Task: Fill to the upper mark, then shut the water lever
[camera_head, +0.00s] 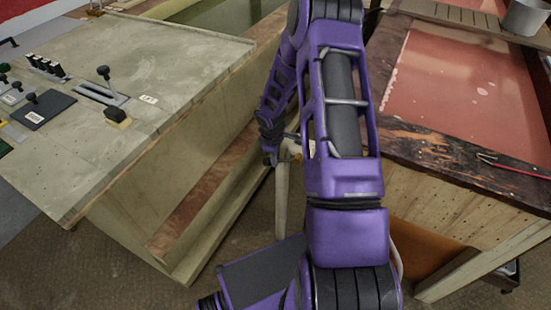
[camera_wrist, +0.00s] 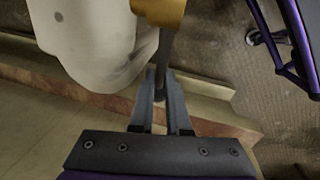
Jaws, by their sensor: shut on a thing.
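My gripper (camera_wrist: 163,85) is shut on a thin grey lever (camera_wrist: 164,50) in the wrist view. The lever runs up to a brass-coloured fitting (camera_wrist: 160,12), beside a rounded cream-white body (camera_wrist: 85,40). In the head view my gripper (camera_head: 273,155) is low between the two benches, near the top of a cream post (camera_head: 283,200). My arm hides part of this area. A greenish sunken basin (camera_head: 225,14) lies at the top of the head view. I cannot make out an upper mark or a water level in either view.
The left bench (camera_head: 165,65) carries a slotted lever panel (camera_head: 100,92) and several small switches. The right bench has a reddish top (camera_head: 450,85), a grey bucket (camera_head: 524,18) and a red-handled tool (camera_head: 515,167). The gap between the benches is narrow.

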